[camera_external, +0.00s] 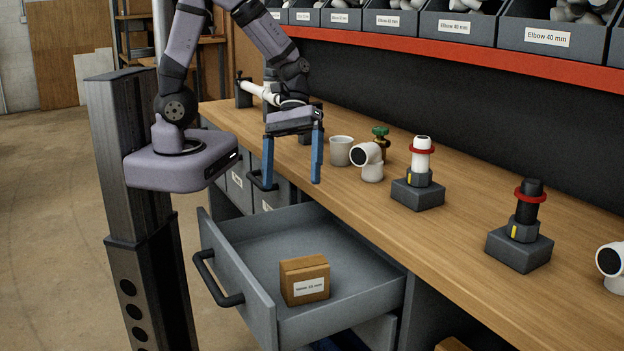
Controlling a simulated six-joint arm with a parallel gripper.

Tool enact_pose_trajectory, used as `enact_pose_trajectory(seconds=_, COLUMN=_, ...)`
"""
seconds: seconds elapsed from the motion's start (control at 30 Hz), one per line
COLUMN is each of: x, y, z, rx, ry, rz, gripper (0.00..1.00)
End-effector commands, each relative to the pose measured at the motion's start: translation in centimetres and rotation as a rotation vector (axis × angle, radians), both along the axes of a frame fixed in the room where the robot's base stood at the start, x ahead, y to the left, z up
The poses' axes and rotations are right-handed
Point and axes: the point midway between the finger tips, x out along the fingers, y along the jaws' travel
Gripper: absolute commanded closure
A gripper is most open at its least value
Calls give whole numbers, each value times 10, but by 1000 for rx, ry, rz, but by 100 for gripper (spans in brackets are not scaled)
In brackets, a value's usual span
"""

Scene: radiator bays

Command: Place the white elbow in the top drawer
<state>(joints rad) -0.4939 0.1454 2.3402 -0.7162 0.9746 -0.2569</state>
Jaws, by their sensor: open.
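A white elbow (372,168) with a dark open mouth stands on the workbench, right of my gripper. Another white elbow (614,284) is partly cut off at the right edge. An upper drawer (262,303) under the bench is pulled out, with a small labelled cardboard box (305,281) inside and bare floor around it. My gripper (292,182) points down with its two blue fingers apart and nothing between them. It appears above the back of the open drawer, near the bench's front edge; its exact height is hard to tell.
A pale cup (341,151) and a green-handled brass valve (380,139) stand close to the elbow. Two grey stands hold a white fitting (422,158) and a black fitting (527,206), each with a red ring. Labelled bins (455,27) line the shelf above.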

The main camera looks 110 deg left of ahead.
Motion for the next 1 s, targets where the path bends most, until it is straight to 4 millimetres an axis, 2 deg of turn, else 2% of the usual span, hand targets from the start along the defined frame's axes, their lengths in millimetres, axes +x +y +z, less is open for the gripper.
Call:
enact_pose_trajectory(seconds=0.03, x=18, y=14, z=-2, rx=-87, ry=12, rz=165, gripper=6)
enact_pose_trajectory(seconds=0.1, x=46, y=36, z=5, rx=-222, ry=15, rz=386, gripper=6)
enact_pose_trajectory(seconds=0.23, x=87, y=94, z=22, rx=-451, ry=-16, rz=732, gripper=6)
enact_pose_trajectory(seconds=0.3, x=101, y=127, z=31, rx=-555, ry=-45, rz=875, gripper=6)
enact_pose_trajectory(seconds=0.4, x=110, y=170, z=38, rx=-674, ry=-84, rz=1035, gripper=6)
enact_pose_trajectory(seconds=0.5, x=107, y=199, z=28, rx=-733, ry=-85, rz=1148, gripper=6)
enact_pose_trajectory(seconds=0.6, x=99, y=213, z=14, rx=-751, ry=-65, rz=1216, gripper=6)
enact_pose_trajectory(seconds=0.7, x=95, y=218, z=5, rx=-751, ry=-49, rz=1247, gripper=6)
enact_pose_trajectory(seconds=0.87, x=95, y=218, z=4, rx=-751, ry=-44, rz=1254, gripper=6)
enact_pose_trajectory(seconds=1.0, x=104, y=213, z=1, rx=-751, ry=-41, rz=1251, gripper=6)
